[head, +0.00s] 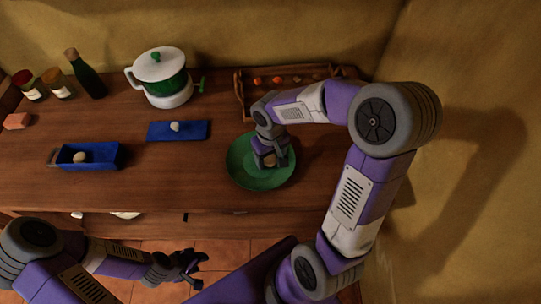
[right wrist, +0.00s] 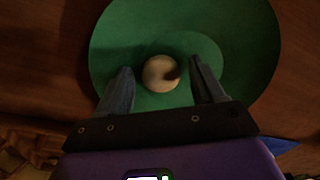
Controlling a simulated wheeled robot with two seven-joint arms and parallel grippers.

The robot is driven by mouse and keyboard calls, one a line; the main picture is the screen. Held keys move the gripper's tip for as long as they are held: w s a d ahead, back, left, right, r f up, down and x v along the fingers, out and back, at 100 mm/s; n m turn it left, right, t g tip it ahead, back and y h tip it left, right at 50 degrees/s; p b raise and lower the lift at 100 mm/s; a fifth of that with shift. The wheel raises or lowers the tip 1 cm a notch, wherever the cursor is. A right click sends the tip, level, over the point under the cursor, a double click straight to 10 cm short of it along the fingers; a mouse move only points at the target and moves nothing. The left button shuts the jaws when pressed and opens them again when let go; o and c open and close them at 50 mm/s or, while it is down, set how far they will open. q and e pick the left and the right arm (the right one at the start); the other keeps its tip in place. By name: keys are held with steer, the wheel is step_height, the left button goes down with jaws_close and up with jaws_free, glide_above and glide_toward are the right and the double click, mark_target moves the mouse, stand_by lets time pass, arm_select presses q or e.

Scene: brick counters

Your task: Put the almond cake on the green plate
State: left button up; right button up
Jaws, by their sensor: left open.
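The green plate (head: 246,173) lies on the wooden counter; it also fills much of the right wrist view (right wrist: 110,40). A small pale round cake (right wrist: 158,72) with a dark spot sits over the plate; it looks like the almond cake. It shows only partly in the head view (head: 269,158). My right gripper (right wrist: 163,75) is low over the plate, its fingers on either side of the cake with green showing between them and it. It is open. My left gripper (head: 192,268) is open and empty, in front of the counter.
A blue tray (head: 107,154) and a blue board (head: 197,130) each hold a small pale round item. A white and green pot (head: 165,83), jars and a dark bottle (head: 87,79) stand at the back. A wooden rack (head: 242,92) is behind the plate.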

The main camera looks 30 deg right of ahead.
mark_target(270, 160)
steer(key=shift+r, duration=0.15)
steer(key=shift+r+p, duration=0.3)
steer(key=shift+r, duration=0.05)
step_height(270, 160, up, 11)
steer(key=p, duration=0.3)
steer(key=shift+r, duration=0.2)
